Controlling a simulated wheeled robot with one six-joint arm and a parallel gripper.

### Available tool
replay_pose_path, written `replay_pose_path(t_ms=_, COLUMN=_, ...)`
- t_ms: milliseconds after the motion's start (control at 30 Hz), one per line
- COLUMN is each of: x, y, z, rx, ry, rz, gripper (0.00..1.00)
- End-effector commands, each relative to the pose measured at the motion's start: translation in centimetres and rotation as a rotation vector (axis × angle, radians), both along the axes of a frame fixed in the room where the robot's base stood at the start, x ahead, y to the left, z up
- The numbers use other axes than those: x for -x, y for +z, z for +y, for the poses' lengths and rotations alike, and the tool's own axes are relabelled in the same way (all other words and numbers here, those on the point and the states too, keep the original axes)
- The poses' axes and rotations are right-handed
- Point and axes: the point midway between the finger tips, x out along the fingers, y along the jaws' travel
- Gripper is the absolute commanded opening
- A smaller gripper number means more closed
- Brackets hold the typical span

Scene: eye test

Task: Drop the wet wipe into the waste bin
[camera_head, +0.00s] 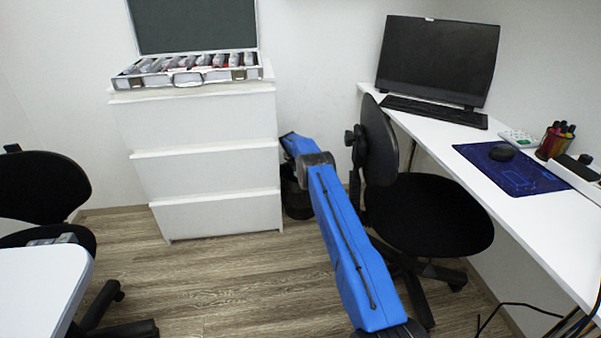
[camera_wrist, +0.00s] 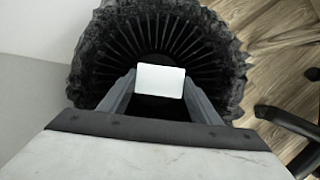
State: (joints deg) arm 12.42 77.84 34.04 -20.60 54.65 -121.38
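The waste bin (camera_wrist: 222,60) is black, with ribbed inner walls and a crumpled dark liner around its rim. It fills the upper middle of the wrist view, and its mouth faces my camera. My gripper (camera_wrist: 160,82) is over the bin's mouth, with its two grey fingers reaching into view. The wet wipe (camera_wrist: 160,79) is a small white rectangle that fills the gap between the fingertips, and both fingers appear to touch its sides. In the head view the bin (camera_head: 296,203) stands on the floor, partly hidden by my blue arm. The gripper and wipe are hidden there.
A white drawer unit (camera_head: 210,165) stands left of the bin, with an open case (camera_head: 190,76) on top. A black office chair (camera_head: 425,215) is close on the right, by a white desk (camera_head: 520,207). Wood floor (camera_head: 240,275) is clear in front of the drawers.

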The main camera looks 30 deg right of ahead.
Motion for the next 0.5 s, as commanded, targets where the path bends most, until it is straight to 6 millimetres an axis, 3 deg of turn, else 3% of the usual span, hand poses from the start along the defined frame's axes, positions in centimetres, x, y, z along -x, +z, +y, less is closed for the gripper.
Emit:
replay_pose_path(t_ms=33, x=0.00, y=0.00, z=0.00, rx=0.000, ry=0.000, rz=0.000, gripper=0.68)
replay_pose_path(t_ms=100, x=0.00, y=0.00, z=-0.01, rx=0.000, ry=0.000, rz=0.000, gripper=0.78)
replay_pose_path(t_ms=500, x=0.00, y=0.01, z=0.00, rx=0.000, ry=0.000, rz=0.000, gripper=0.78)
